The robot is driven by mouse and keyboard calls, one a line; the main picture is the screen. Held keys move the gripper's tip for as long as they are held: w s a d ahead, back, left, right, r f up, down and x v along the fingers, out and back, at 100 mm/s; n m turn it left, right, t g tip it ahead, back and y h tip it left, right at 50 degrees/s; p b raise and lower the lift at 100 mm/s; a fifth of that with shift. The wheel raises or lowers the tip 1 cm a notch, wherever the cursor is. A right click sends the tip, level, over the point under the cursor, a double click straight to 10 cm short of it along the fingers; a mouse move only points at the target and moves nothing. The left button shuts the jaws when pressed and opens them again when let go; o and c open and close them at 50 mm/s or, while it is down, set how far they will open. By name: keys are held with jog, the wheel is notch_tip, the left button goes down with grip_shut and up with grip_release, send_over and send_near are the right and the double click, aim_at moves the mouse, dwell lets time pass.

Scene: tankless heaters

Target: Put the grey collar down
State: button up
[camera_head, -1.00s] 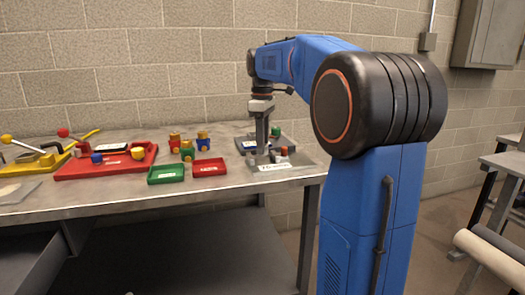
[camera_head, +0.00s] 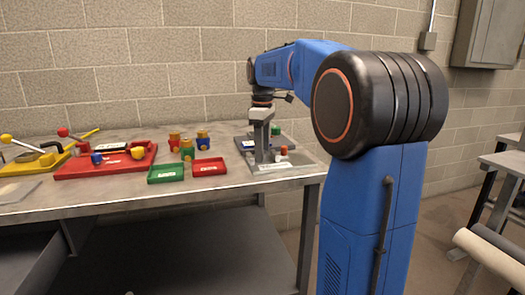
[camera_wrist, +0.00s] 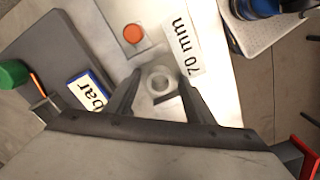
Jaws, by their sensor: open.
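The grey collar (camera_wrist: 149,79) is a pale ring seen from above in the wrist view, on the light plate marked "70 mm". My gripper (camera_wrist: 159,79) is open, with one finger on each side of the collar and gaps visible between fingers and ring. In the head view my gripper (camera_head: 262,158) points down low over the plate at the table's right end. The collar cannot be made out clearly there.
The plate's label (camera_wrist: 189,46) lies beside the collar. An orange-topped piece (camera_wrist: 132,34) stands nearby. A dark plate with a "bar" label (camera_wrist: 90,90) is on the left. Green (camera_head: 166,174) and red (camera_head: 209,166) trays and several coloured pieces stand left of my gripper.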

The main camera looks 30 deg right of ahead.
notch_tip(320, 180, up, 12)
jog(key=s+a+f+m+t, duration=0.1)
jog(key=s+a+f+m, duration=0.1)
jog(key=s+a+f, duration=0.45)
jog(key=s+a+f+m+t, duration=0.15)
jog(key=s+a+f, duration=0.25)
jog(key=s, duration=0.5)
jog(key=s+a+f+m+t, duration=0.1)
jog(key=s+a+f+m, duration=0.1)
jog(key=s+f, duration=0.5)
jog(key=s+a+f+m+t, duration=0.1)
jog(key=s+a+f+m, duration=0.1)
jog(key=s+f, duration=0.5)
notch_tip(320, 180, down, 5)
jog(key=shift+s+a+r, duration=0.15)
jog(key=shift+s+a, duration=0.2)
jog(key=shift+a, duration=0.3)
jog(key=shift+m, duration=0.25)
